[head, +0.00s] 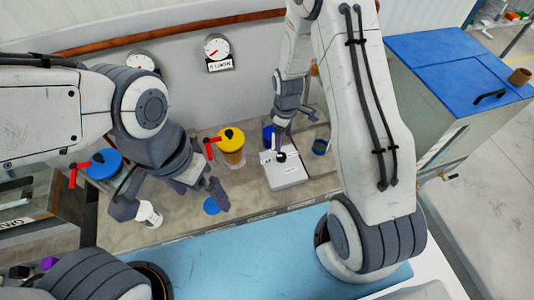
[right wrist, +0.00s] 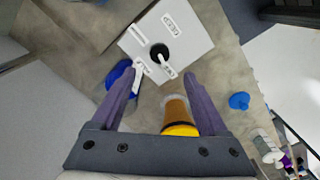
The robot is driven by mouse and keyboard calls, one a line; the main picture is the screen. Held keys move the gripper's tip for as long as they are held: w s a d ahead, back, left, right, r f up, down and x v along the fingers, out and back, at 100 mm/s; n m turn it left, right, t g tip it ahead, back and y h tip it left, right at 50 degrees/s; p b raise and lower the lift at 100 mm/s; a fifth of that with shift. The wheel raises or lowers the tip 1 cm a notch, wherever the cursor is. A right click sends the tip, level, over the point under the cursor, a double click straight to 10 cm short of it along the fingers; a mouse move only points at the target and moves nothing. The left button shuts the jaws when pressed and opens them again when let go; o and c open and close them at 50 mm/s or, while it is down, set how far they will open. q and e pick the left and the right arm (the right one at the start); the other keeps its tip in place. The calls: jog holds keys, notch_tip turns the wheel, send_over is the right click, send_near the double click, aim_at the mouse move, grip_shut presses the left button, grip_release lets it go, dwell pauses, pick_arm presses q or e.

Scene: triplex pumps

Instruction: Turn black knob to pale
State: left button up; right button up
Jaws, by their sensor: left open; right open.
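The black knob (head: 281,157) sits on a white box (head: 290,178) on the bench. The knob (right wrist: 159,52) and box (right wrist: 195,40) also show in the right wrist view. A white pointer extends from the knob toward the lower right there. Small labels surround it, too small to read surely. My right gripper (head: 282,133) is above the box; in its wrist view its two fingers (right wrist: 161,78) are apart, with the knob ahead beyond the tips and nothing held. My left gripper (head: 170,198) is open and empty, over the bench left of the box.
A yellow-capped jar (head: 231,155) with a red handle stands left of the box. A blue-capped one (head: 103,164) is further left. A blue disc (head: 211,206) and white spool (head: 148,214) lie near my left gripper.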

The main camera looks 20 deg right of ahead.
aim_at(281, 156)
notch_tip(281, 156, down, 9)
jog(key=p, duration=0.2)
jog(key=shift+r+p, duration=0.1)
jog(key=shift+p, duration=0.25)
jog(key=shift+f, duration=0.65)
grip_shut()
